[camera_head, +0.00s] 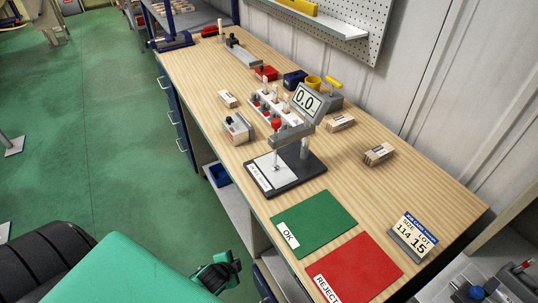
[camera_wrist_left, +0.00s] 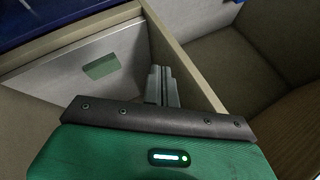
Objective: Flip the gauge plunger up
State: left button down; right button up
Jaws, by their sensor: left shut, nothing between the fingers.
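The gauge stands on a dark base (camera_head: 312,170) on the wooden bench. Its tilted display (camera_head: 305,98) reads 0.0. A red knob (camera_head: 276,124) tops the plunger at the gauge arm, and the thin plunger tip (camera_head: 276,166) points down over the white plate (camera_head: 258,174). My left gripper (camera_head: 229,266) is low beside the bench's front edge, well apart from the gauge. In the left wrist view its fingers (camera_wrist_left: 161,86) are together and empty, in front of the bench's panels. My right gripper is not seen.
A green OK mat (camera_head: 316,222) and a red REJECT mat (camera_head: 360,268) lie nearer than the gauge. A rack (camera_head: 272,107) stands behind it, with wooden blocks (camera_head: 378,153) around. A job card (camera_head: 414,236) stands at the right edge. The bench edge lies between my left gripper and the gauge.

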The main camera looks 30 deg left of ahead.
pick_arm(q)
jog(key=w+r+m+t, duration=0.1)
jog(key=w+r, duration=0.1)
jog(key=r, duration=0.7)
jog(key=w+r+m+t, duration=0.1)
jog(key=r+m+t, duration=0.1)
jog(key=r, duration=0.7)
jog(key=w+r+m+t+p, duration=0.1)
jog(key=w+r+m, duration=0.1)
jog(key=r, duration=0.8)
jog(key=shift+w+t, duration=0.3)
jog(key=w+a+r+m+t+h, duration=0.1)
jog(key=r+m+h, duration=0.5)
jog(key=m, duration=0.7)
jog(key=w+a+r+m+t+h, duration=0.2)
jog(key=w+r+m+t+h, duration=0.2)
jog(key=m, duration=1)
notch_tip(320, 180, up, 2)
jog(key=shift+w+r+h, duration=0.2)
jog(key=shift+w+h, duration=0.6)
jog(key=shift+h, duration=0.1)
jog(key=p+x, duration=0.4)
jog(key=x, duration=0.6)
jog(key=shift+p, duration=0.4)
